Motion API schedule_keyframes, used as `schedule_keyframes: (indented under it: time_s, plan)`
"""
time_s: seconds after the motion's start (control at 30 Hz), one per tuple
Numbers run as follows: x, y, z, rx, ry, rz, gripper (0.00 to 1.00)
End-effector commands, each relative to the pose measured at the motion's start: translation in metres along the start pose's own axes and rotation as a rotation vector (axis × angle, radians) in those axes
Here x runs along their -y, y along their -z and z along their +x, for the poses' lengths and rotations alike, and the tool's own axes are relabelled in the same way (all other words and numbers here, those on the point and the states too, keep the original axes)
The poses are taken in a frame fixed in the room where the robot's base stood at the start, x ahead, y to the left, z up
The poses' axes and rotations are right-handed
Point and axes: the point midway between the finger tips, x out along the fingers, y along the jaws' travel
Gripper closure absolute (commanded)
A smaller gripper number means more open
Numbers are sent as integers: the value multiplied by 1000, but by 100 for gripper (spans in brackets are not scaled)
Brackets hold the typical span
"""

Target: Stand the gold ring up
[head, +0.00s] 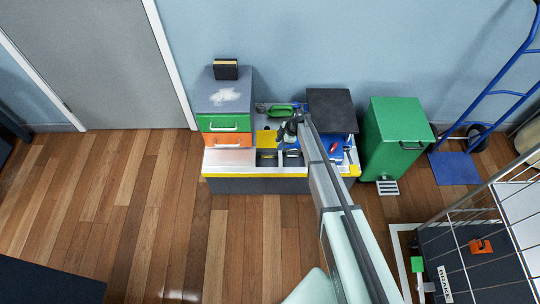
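My arm reaches from the lower right to the low workbench (240,171) by the wall. My gripper (290,133) is a small dark shape above the middle of the bench top. Its fingers are too small and too dark to show whether they are open or shut. I cannot make out the gold ring for sure. A small pale thing shows in a dark compartment (293,160) just below my gripper, but its shape is unclear. My arm hides part of the bench to the right.
A drawer unit with green (224,123) and orange (228,141) drawers stands on the bench's left. A yellow patch (264,138), a green-handled thing (281,111) and a dark square panel (332,104) are nearby. A green bin (396,137) stands right of the bench.

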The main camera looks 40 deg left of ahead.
Motion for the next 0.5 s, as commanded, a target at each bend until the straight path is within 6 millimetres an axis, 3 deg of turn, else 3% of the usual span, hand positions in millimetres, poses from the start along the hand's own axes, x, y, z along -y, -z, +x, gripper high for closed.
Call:
schedule_keyframes:
  time_s: [0.5]
  plan:
    - [-1,0,88,0,3,2,63]
